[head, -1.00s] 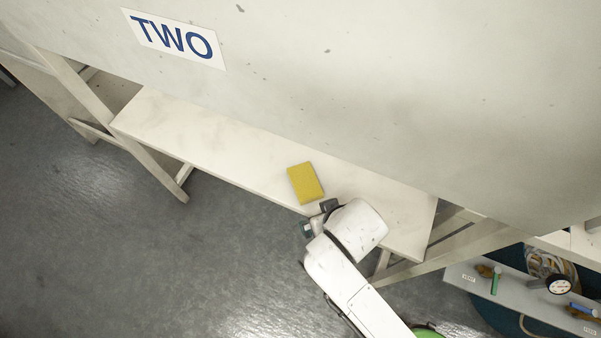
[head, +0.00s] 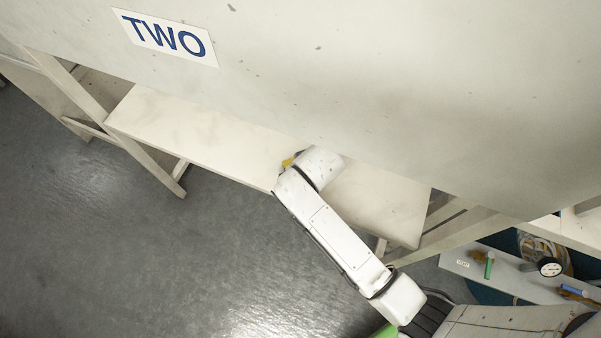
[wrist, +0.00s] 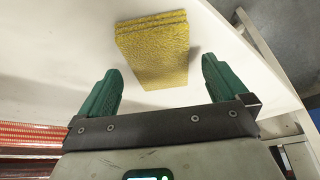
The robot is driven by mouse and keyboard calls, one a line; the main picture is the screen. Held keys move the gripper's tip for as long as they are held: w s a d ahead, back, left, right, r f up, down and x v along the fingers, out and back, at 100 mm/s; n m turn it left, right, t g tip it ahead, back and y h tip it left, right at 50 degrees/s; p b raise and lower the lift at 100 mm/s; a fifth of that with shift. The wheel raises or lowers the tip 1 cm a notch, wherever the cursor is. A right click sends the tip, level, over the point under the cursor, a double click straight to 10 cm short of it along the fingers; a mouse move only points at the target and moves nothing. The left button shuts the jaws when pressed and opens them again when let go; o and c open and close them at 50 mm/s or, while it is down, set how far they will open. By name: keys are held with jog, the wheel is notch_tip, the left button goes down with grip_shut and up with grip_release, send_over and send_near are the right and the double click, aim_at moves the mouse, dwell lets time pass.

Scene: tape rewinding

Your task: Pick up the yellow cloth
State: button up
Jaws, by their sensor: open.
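The yellow cloth (wrist: 153,55) is a flat, folded rectangular pad with a rough surface, lying on the pale shelf. In the head view only a small yellow bit of the cloth (head: 288,162) shows, as my arm covers the rest. My gripper (wrist: 161,88) has its two green fingers spread apart with nothing between the tips. In the wrist view the cloth is just beyond the fingertips, roughly centred between them, its near edge close to their level. In the head view the gripper itself is hidden behind my white wrist.
The pale shelf (head: 200,137) is otherwise bare to the left and right of my arm. A large grey panel labelled TWO (head: 400,80) overhangs its back edge. A lower ledge (head: 477,268) with valves and a gauge (head: 550,267) is at the right.

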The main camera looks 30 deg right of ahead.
jog(key=shift+x, duration=0.75)
jog(key=shift+c, duration=0.2)
jog(key=c, duration=1.1)
jog(key=shift+r, duration=0.15)
jog(key=shift+c, duration=0.2)
notch_tip(320, 180, up, 4)
jog(key=shift+f, duration=0.2)
jog(key=s+a+b, duration=0.2)
jog(key=s, duration=1.5)
jog(key=shift+s+a+f, duration=0.2)
jog(key=shift+s+a, duration=0.2)
